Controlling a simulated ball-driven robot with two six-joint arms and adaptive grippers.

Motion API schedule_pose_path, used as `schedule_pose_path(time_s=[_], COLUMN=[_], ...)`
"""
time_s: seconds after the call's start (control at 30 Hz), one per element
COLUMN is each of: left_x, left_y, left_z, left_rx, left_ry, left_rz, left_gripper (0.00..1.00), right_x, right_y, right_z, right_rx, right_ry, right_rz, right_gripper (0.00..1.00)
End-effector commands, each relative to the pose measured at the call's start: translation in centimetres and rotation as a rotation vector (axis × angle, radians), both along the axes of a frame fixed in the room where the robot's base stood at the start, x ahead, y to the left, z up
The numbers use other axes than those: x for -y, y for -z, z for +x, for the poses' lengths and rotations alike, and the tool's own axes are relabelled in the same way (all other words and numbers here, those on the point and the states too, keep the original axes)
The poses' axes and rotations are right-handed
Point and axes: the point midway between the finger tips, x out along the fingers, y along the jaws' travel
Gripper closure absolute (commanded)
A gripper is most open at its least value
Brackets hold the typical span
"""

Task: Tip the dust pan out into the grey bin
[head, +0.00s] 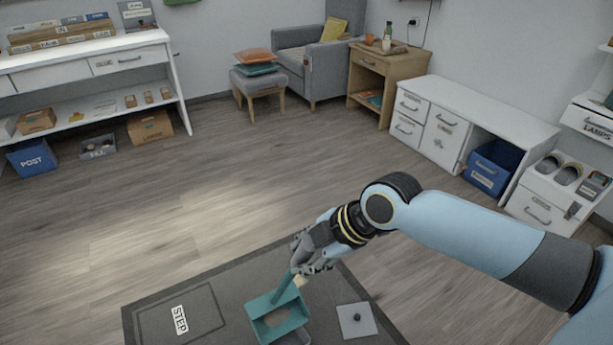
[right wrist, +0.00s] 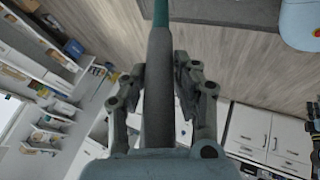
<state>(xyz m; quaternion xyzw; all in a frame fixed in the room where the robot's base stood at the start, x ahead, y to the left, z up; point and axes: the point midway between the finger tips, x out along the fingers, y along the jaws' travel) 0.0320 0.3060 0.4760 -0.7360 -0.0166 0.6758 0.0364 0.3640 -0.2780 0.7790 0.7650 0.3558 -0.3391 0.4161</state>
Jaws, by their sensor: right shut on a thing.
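The teal dust pan (head: 290,304) hangs low in the head view, its handle running up to my right gripper (head: 305,264). A brownish patch shows inside the pan; I cannot tell whether it is dust. My right gripper is shut on the handle. In the right wrist view the dark grey handle (right wrist: 158,100) runs between the two fingers and turns teal at the top edge. My left gripper is out of view.
A dark mat (head: 150,311) marked STEP lies under the pan area. A pale square plate with a dark knob (head: 346,331) lies right of the pan. White desks (head: 88,45), an armchair and white cabinets (head: 470,95) line the walls. The middle floor is clear.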

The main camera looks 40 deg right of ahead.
Motion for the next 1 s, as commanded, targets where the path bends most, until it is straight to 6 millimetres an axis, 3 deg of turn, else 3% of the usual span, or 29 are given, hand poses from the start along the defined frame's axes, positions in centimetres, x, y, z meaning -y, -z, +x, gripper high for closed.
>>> schedule_pose_path(time_s=[0.37, 1.0], left_x=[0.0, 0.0], left_y=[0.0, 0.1], left_z=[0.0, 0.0], left_rx=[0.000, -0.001], left_ry=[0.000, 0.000], left_rz=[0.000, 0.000], left_gripper=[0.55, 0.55], right_x=[-0.1, -1.1], right_y=[0.0, 0.6], right_z=[-0.2, -3.4], right_rx=[0.009, 0.062], right_ry=[-0.001, 0.001], right_rz=[-0.002, -0.016], right_gripper=[1.00, 1.00])
